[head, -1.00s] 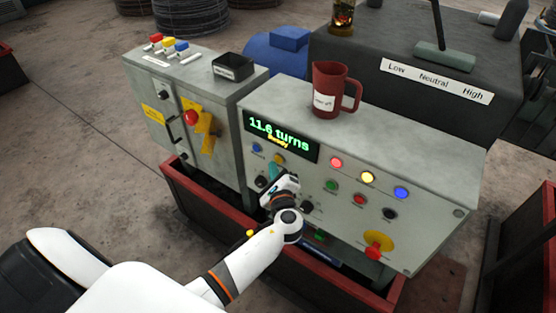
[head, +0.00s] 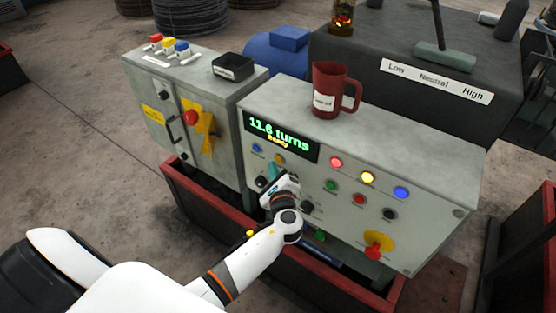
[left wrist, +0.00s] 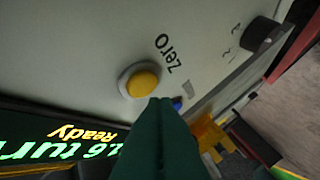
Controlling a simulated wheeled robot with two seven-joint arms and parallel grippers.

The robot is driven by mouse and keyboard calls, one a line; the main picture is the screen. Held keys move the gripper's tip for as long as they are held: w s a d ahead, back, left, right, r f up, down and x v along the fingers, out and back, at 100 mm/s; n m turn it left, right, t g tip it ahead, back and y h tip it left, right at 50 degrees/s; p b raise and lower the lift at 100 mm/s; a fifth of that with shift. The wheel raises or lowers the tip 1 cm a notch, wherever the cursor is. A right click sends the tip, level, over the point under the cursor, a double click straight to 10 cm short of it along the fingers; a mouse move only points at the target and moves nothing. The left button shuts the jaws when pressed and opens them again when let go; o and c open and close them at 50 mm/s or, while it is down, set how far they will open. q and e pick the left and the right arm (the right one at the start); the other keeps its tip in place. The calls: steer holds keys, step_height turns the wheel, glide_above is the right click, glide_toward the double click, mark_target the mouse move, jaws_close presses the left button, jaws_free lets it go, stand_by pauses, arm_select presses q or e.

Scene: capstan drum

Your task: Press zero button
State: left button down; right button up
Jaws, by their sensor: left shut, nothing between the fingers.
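The zero button is a round yellow-orange button (left wrist: 142,84) in a grey ring, with the word "zero" beside it in the left wrist view. In the head view it is the small orange button (head: 279,159) below the left part of the display (head: 281,136), which reads "11.6 turns" and "Ready". My left gripper (head: 273,170) is shut and empty, its teal fingers pointing at the panel just below the button. In the left wrist view the shut fingertips (left wrist: 161,102) appear right beside the button's edge. I cannot tell whether they touch it. My right gripper is not in view.
The grey control panel (head: 420,180) carries several other buttons and knobs, and a red emergency stop (head: 376,250) at lower right. A dark red jug (head: 327,90) stands on top. A grey cabinet (head: 150,95) stands at the left, and a red-rimmed trough (head: 200,205) runs below.

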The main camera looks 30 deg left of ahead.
arm_select(q)
steer(key=shift+w, duration=0.2)
stand_by(0.4)
steer(key=shift+w, duration=0.25)
steer(key=shift+w+b, duration=0.35)
steer(key=shift+w, duration=0.05)
stand_by(0.7)
steer(key=shift+s, duration=0.15)
steer(key=shift+s+p, duration=0.3)
steer(key=shift+s, duration=0.4)
steer(key=s+p, duration=0.1)
steer(key=s, duration=0.4)
steer(key=shift+a+p, duration=0.2)
steer(key=shift+p, duration=0.15)
stand_by(0.6)
